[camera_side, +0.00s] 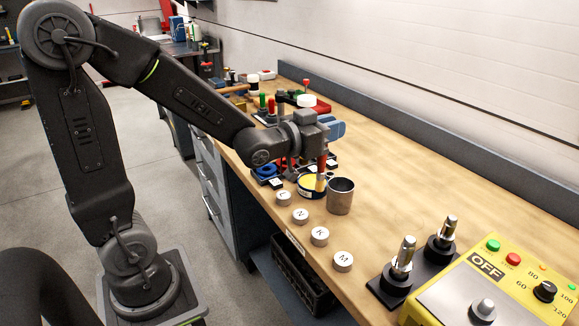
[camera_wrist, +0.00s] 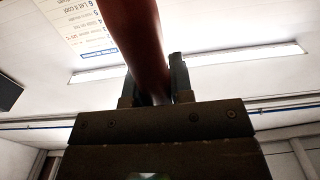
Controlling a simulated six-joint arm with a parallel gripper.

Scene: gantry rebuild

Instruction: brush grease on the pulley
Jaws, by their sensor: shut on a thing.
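My gripper (camera_side: 322,152) is shut on a brush (camera_side: 321,170) with a reddish-brown handle, held bristles down. In the side view the brush's lower end is at an open tin of yellow grease (camera_side: 309,183); I cannot tell whether it touches the grease. In the wrist view the handle (camera_wrist: 138,40) stands between the two fingers of my gripper (camera_wrist: 153,75); the bristles are out of that view. I cannot pick out the pulley for certain; a blue ring-shaped part (camera_side: 265,171) lies left of the tin, partly behind my arm.
A metal cup (camera_side: 341,197) stands right beside the tin. Several lettered grey discs (camera_side: 319,236) line the bench's front edge. Two upright metal posts (camera_side: 404,256) on black bases and a yellow control box (camera_side: 500,285) stand at the right. The bench (camera_side: 420,185) is clear behind the cup.

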